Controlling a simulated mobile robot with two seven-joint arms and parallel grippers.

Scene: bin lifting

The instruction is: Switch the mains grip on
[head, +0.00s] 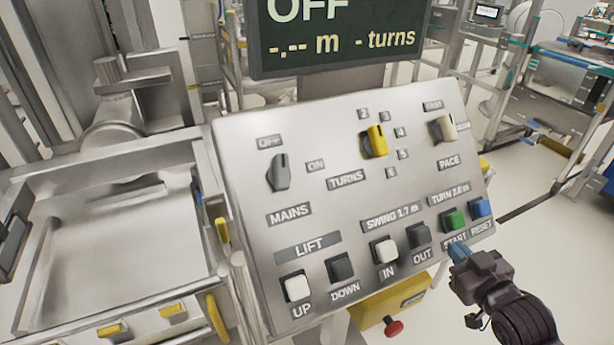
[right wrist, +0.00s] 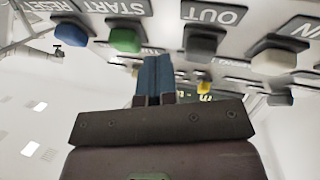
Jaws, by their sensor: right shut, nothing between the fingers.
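The mains grip (head: 279,173), a grey turning knob, is at the upper left of the sloped metal panel (head: 335,215). It stands upright, with its upper end towards the OFF label and away from the ON label to its right. The display (head: 340,37) above reads OFF. My right gripper (head: 459,253), with blue fingers, is at the panel's lower right edge, just below the green START button (head: 453,221) and far from the mains grip. Its fingers (right wrist: 154,78) are shut and empty in the right wrist view. My left gripper is not in view.
The panel also carries a yellow TURNS knob (head: 375,141), a beige PACE knob (head: 443,129), a blue RESET button (head: 480,208) and several lower buttons. A yellow box with a red stop button (head: 393,327) is below. A metal frame (head: 110,240) stands left.

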